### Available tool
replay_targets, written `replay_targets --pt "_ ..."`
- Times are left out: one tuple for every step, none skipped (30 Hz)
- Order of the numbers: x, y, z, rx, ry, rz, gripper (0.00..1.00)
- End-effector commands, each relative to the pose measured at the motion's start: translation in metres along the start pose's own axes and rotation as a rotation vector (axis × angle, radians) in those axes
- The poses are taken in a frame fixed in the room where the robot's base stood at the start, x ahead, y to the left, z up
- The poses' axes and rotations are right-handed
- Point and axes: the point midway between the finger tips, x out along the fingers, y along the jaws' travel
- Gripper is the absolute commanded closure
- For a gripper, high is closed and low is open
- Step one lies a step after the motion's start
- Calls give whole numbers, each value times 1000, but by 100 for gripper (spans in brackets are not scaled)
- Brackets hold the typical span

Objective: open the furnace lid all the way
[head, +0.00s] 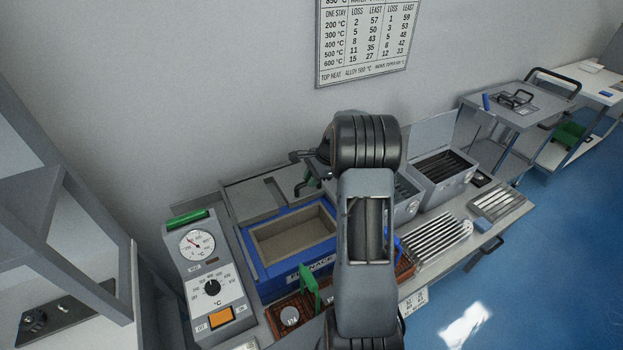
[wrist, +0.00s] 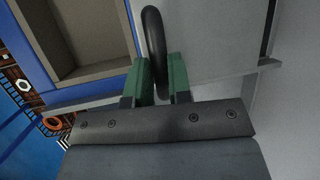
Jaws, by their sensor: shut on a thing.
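The blue furnace (head: 272,279) stands on the bench, and its tan-lined rectangular chamber shows from above. The chamber also shows at the upper left of the wrist view (wrist: 92,70). The grey lid (head: 245,193) lies behind the chamber, clear of the opening I can see; its right part is hidden by my arm. In the wrist view the lid (wrist: 205,40) is the pale plate right of the chamber. My gripper (wrist: 161,68) has green fingers shut on the black curved lid handle (wrist: 153,30). In the head view the handle (head: 300,187) shows beside my arm.
A control box (head: 205,270) with dial and knob stands left of the furnace. A grey open-lidded box (head: 442,185), a rack of metal bars (head: 437,240) and a trolley (head: 520,112) are to the right. The wall is close behind the bench.

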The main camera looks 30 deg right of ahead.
Motion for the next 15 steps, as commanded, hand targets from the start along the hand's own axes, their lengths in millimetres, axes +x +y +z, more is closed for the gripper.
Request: replay_targets --pt "1 1 1 0 -7 4 100" --pt "0 1 1 1 -7 4 100" --pt "0 2 0 2 -7 4 100" --pt "0 2 0 3 -7 4 100" --pt "0 2 0 4 -8 4 100" --pt "0 2 0 4 -8 4 77" --pt "0 2 0 5 -7 4 74" --pt "0 2 -1 5 -7 3 72" --pt "-1 2 -1 6 -7 3 68" --pt "-1 2 -2 6 -6 2 65" --pt "-1 2 -2 7 -6 2 62" --pt "-1 2 -2 7 -6 2 58" --pt "-1 2 -2 7 -6 2 56" --pt "-1 2 -2 7 -5 2 56" --pt "-1 2 -2 7 -5 2 56"
